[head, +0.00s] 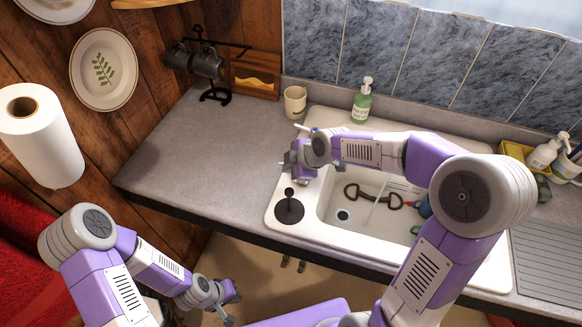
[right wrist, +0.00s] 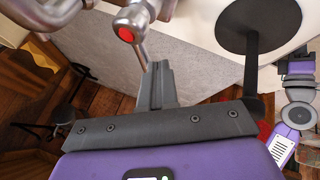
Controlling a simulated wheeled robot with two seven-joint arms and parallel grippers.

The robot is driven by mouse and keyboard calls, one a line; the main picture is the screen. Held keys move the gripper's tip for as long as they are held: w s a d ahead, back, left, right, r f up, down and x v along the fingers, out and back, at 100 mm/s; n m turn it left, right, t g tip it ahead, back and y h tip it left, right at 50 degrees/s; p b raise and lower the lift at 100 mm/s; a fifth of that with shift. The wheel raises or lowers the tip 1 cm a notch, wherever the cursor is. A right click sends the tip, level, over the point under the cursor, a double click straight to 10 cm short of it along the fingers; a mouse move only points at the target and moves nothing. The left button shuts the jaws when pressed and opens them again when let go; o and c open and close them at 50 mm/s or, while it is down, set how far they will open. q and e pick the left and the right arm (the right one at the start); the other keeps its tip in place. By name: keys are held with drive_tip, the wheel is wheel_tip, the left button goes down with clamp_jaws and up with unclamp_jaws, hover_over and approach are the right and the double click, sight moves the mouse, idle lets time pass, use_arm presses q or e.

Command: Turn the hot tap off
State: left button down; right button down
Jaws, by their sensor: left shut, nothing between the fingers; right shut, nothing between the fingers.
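The hot tap's handle, with a red-capped end (right wrist: 127,33), shows at the top of the right wrist view. In the head view the tap (head: 302,128) is mostly hidden behind my right arm; a small blue mark shows there. My right gripper (head: 290,167) is shut and empty at the sink's back left corner. Its fingers (right wrist: 160,72) are just beside the red-capped handle; I cannot tell whether they touch it. A pale streak (head: 376,206) in the basin looks like running water. My left gripper (head: 229,297) is shut and empty, low in front of the counter.
A black disc with an upright knob (head: 289,211) sits on the sink's left ledge. A soap bottle (head: 362,102) and cup (head: 295,101) stand behind. The left counter (head: 200,160) is mostly clear.

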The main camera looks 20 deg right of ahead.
drive_tip(key=shift+w+a, duration=0.1)
drive_tip(key=shift+w, duration=0.05)
drive_tip(key=shift+w+a+b, duration=0.1)
drive_tip(key=shift+w+b, duration=0.2)
drive_tip(key=shift+b, duration=0.1)
drive_tip(key=shift+w+a+b, duration=0.1)
drive_tip(key=shift+w+b, duration=0.2)
drive_tip(key=shift+w, duration=0.3)
